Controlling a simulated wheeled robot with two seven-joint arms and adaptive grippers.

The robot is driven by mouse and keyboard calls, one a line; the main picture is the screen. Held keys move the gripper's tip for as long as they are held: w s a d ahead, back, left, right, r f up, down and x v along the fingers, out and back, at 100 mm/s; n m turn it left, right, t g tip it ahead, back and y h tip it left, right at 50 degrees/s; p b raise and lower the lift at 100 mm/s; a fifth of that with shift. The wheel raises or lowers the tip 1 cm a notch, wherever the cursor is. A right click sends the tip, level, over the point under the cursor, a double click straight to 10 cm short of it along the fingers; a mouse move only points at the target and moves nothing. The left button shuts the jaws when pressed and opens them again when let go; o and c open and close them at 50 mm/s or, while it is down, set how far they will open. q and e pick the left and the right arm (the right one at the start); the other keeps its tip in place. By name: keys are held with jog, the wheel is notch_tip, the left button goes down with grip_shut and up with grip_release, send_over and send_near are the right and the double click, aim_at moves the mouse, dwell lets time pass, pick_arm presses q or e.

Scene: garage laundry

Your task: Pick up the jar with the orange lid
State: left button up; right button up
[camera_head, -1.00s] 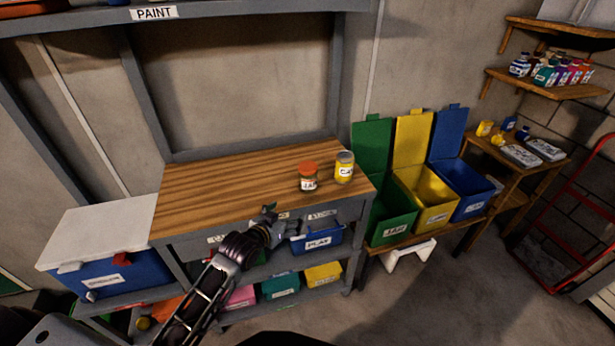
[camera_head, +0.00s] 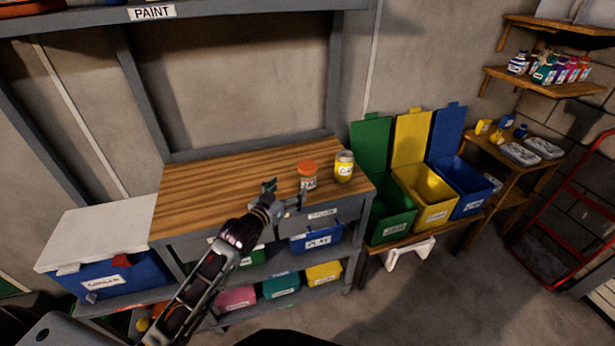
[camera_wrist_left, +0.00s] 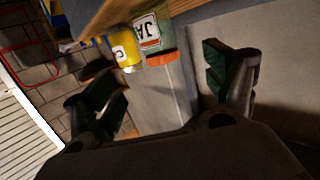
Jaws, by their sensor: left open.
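The jar with the orange lid (camera_head: 307,176) stands upright near the right end of the wooden workbench top (camera_head: 215,192). My right gripper is not in view.
Below the bench top are drawers and a shelf with several coloured bins, including a blue one (camera_head: 317,240). Green, yellow (camera_head: 425,200) and blue open bins stand to the right. A white-lidded cooler (camera_head: 100,232) is at the left. The bench's left and middle are clear.

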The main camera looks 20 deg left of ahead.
aim_at(303, 176)
pick_arm(q)
jog(key=shift+x, duration=4.35)
jog(key=shift+p+x, duration=0.4)
jog(key=shift+x, duration=2.15)
jog(key=shift+d+r, duration=0.1)
jog(key=c, duration=1.2)
